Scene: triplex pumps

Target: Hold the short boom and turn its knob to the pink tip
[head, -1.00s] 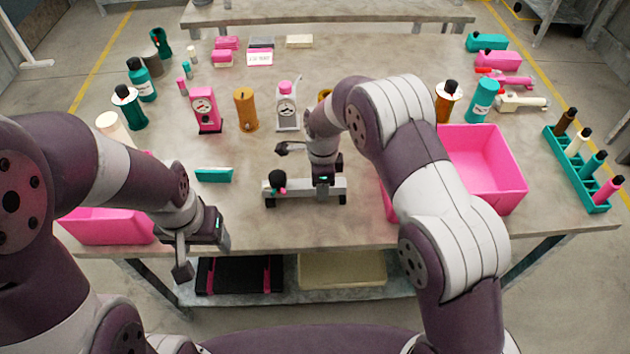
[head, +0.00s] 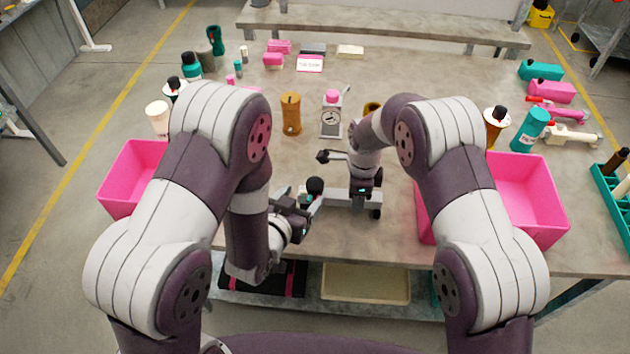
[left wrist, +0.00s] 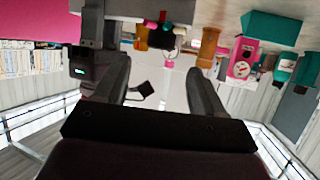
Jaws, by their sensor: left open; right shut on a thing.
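The short boom (head: 338,196) is a light grey bar with dark feet, lying near the table's front edge in the head view. Its black knob (head: 315,186) stands at the left end; the pink tip cannot be made out there now. My right gripper (head: 364,197) is shut on the boom right of its middle, from above. My left gripper (head: 303,206) is open just beside the knob, on its near left side; whether it touches cannot be told. In the left wrist view its two fingers (left wrist: 157,92) are apart, with nothing clearly gripped between them.
Pink bins stand left (head: 130,180) and right (head: 535,200) on the table. An orange-brown cylinder (head: 291,114) and a grey gauge stand (head: 331,117) are behind the boom. My left arm covers part of the table's left side.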

